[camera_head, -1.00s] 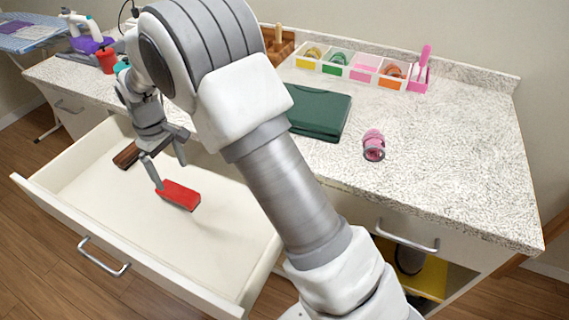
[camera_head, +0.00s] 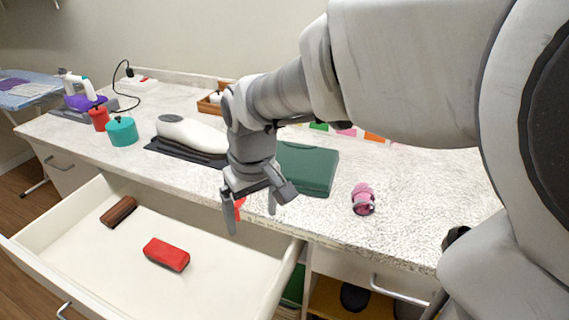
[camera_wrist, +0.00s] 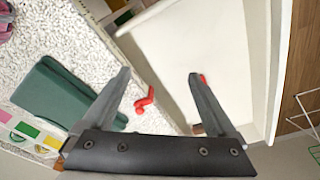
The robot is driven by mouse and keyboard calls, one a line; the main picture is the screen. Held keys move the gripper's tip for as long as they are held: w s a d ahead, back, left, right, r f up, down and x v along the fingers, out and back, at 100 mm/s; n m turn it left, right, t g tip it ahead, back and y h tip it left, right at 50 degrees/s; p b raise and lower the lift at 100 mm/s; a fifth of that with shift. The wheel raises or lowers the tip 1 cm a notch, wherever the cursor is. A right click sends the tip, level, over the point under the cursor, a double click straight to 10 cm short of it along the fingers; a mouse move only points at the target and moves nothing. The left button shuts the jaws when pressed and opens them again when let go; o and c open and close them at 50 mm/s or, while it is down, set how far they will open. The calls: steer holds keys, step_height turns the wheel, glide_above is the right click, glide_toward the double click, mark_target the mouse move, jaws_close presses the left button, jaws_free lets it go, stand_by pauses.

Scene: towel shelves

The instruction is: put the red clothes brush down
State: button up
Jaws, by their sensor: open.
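The red clothes brush (camera_head: 167,254) lies on the floor of the open drawer (camera_head: 215,282), apart from my gripper. My gripper (camera_head: 251,218) is open and empty, pointing down near the counter's front edge, to the right of and above the brush. In the wrist view the two fingers (camera_wrist: 160,76) are spread. A bit of red behind the right finger there may be the brush, mostly hidden.
A brown brush (camera_head: 118,211) lies at the drawer's back left. A small red object (camera_wrist: 146,100) shows near the counter edge, between the fingers.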

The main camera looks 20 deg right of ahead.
steer(key=s+d+r+m+t, duration=0.1)
steer(key=s+d+r+t, duration=0.1)
steer(key=s, duration=0.3)
steer(key=s+d+r+m+t, duration=0.2)
steer(key=s+d+r, duration=0.1)
steer(key=s, duration=0.3)
steer(key=shift+s+r, duration=0.15)
steer(key=shift+r, duration=0.25)
